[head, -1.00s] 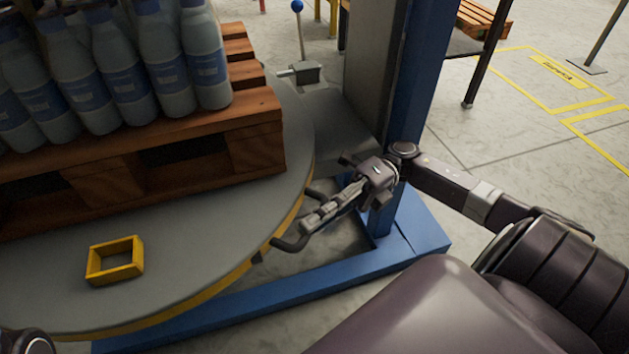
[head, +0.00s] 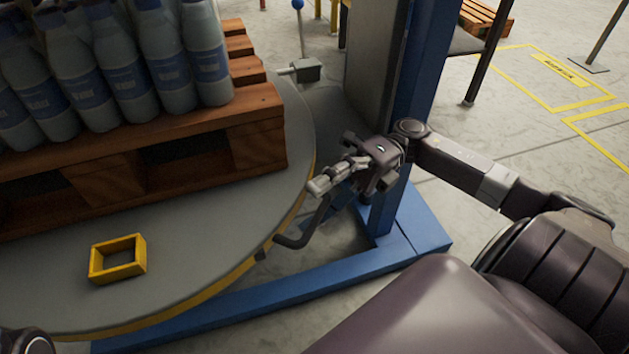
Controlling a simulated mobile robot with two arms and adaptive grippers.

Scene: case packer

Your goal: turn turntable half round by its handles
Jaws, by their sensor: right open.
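The turntable (head: 210,235) is a round grey disc with a yellow edge, filling the left of the head view. A dark bent handle (head: 298,238) sticks out from its rim on the right. My right gripper (head: 322,186) is open just above and behind that handle, close to the disc's edge, with nothing between its fingers. I cannot tell whether a finger touches the handle's upper end. Only a bit of my left arm shows at the bottom left corner; its gripper is out of view.
A wooden pallet (head: 258,145) with several blue-labelled bottles (head: 205,62) stands on the turntable. A yellow square frame (head: 118,258) lies on the disc in front. A blue post (head: 412,90) and blue base beam (head: 330,270) stand close to my right arm.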

